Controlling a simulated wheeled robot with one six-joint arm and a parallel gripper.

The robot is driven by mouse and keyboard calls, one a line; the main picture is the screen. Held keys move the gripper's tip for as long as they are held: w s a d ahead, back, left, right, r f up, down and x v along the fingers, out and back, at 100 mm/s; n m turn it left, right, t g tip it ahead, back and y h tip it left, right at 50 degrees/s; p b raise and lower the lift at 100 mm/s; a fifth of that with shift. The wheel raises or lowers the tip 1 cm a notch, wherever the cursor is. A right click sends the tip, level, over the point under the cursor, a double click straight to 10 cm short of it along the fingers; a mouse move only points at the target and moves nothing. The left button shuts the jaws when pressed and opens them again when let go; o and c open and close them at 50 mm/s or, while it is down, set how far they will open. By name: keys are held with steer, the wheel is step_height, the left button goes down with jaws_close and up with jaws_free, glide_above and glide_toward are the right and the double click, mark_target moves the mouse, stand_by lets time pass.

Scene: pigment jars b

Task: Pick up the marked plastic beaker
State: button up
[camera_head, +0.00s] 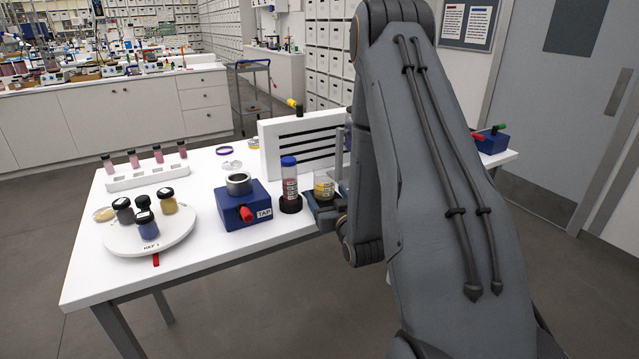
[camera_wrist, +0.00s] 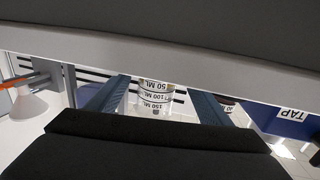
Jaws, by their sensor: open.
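The marked beaker (camera_head: 324,187) is clear, with yellowish content, and stands near the front edge of the white table, right of a blue-capped tube. In the wrist view the beaker (camera_wrist: 156,98) shows upside down, with printed 50, 100 and 150 ML bands. My gripper (camera_wrist: 158,92) is open, its two blue fingers on either side of the beaker with gaps visible. In the head view my gripper (camera_head: 328,208) is low at the beaker, partly hidden by my arm. My gripper's dark body hides part of the beaker in the wrist view.
The blue-capped tube (camera_head: 289,178) stands in a black holder close left of the beaker. A blue TAP block (camera_head: 243,207) is farther left. A white slotted panel (camera_head: 303,143) stands behind. A round white turntable (camera_head: 150,239) holds several jars.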

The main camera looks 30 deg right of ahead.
steer(key=w+p, duration=0.1)
steer(key=w, duration=0.1)
steer(key=w+d+p, duration=0.1)
steer(key=w, duration=0.3)
steer(key=shift+w+d+r+p, duration=0.2)
steer(key=shift+w+r+p, duration=0.05)
steer(key=shift+r+p, duration=0.15)
steer(key=shift+w+f, duration=0.15)
steer(key=shift+w, duration=0.2)
steer(key=c, duration=1.1)
steer(key=shift+c, duration=0.2)
